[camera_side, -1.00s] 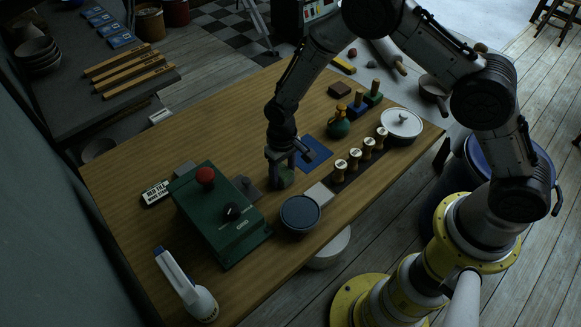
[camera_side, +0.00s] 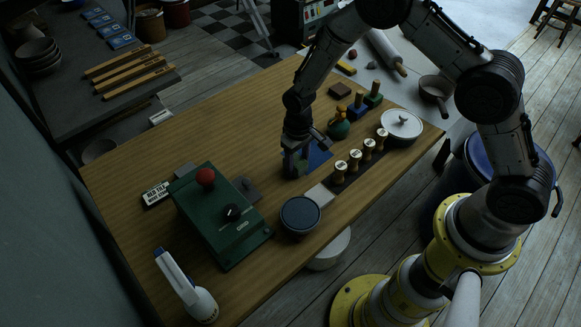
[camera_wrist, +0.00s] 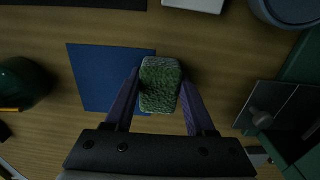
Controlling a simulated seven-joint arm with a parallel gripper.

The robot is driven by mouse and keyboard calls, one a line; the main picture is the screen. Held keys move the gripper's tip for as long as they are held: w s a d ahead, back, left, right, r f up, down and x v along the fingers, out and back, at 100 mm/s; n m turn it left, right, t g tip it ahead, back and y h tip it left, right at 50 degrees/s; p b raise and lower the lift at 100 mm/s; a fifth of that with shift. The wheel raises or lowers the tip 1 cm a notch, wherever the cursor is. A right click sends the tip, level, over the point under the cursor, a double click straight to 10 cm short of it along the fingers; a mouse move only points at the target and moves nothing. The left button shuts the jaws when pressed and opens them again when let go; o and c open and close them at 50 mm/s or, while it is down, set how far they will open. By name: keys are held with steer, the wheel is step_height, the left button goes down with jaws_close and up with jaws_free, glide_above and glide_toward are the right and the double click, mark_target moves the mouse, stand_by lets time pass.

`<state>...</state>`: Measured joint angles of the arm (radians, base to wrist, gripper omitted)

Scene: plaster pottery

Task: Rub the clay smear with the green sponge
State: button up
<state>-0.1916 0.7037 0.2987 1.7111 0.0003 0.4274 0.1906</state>
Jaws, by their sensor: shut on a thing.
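My gripper (camera_side: 297,172) is shut on the green sponge, a rough-textured block that shows between the fingers in the wrist view (camera_wrist: 160,84). My gripper itself shows in that view too (camera_wrist: 160,98). The sponge is mostly hidden by the fingers in the side view. My gripper is at the left edge of a flat blue square (camera_side: 319,158), also in the wrist view (camera_wrist: 97,77), where the sponge overlaps its right edge. I cannot tell whether the sponge touches the surface. I cannot make out the clay smear in either view.
A green box with a red knob (camera_side: 221,219) and a dark-topped round tub (camera_side: 300,214) stand to the left and front. A green bottle (camera_side: 339,128) stands behind.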

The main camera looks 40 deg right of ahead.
mark_target(279, 185)
steer(key=shift+d, duration=0.35)
steer(key=shift+a, duration=3.8)
step_height(279, 185, up, 8)
